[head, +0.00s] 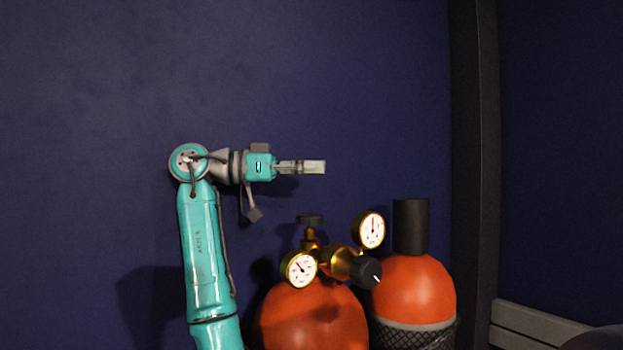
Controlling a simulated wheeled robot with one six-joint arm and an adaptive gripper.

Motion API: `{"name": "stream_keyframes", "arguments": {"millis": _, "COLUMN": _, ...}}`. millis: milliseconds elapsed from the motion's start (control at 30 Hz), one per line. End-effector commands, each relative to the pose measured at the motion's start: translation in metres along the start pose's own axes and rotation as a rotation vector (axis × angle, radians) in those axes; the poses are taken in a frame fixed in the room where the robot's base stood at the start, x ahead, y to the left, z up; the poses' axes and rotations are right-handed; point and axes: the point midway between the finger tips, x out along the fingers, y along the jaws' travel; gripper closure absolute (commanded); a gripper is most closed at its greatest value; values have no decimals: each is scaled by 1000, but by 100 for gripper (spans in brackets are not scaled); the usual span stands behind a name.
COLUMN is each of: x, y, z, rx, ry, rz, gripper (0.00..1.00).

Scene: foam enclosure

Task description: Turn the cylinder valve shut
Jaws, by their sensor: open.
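The front cylinder (312,322) is orange-red, with a brass valve body on its neck. Its valve has a dark handwheel (310,220) at the top of the brass stem. A brass regulator (341,263) with two white round gauges and a black knob (365,272) is attached at the valve's right. My gripper (318,167) is open and empty, pointing right. It is above the handwheel in the picture, with a visible gap, and not touching it. The gap between the fingers is seen edge-on, and its depth relative to the valve is unclear.
A second orange-red cylinder (413,285) with a black cap (411,227) and netting stands at the right. A dark vertical post (474,150) and a grey rail (535,325) are further right. The dark blue wall (330,80) fills the background. The upper area looks clear.

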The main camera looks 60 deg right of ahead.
Motion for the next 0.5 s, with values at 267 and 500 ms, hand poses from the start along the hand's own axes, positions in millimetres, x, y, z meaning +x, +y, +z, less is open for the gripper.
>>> {"name": "stream_keyframes", "arguments": {"millis": 267, "x": -14, "y": 13, "z": 42, "rx": -26, "ry": -62, "rz": -302, "gripper": 33}}
{"name": "stream_keyframes", "arguments": {"millis": 500, "x": -35, "y": 39, "z": 82, "rx": -27, "ry": -53, "rz": -688, "gripper": 33}}
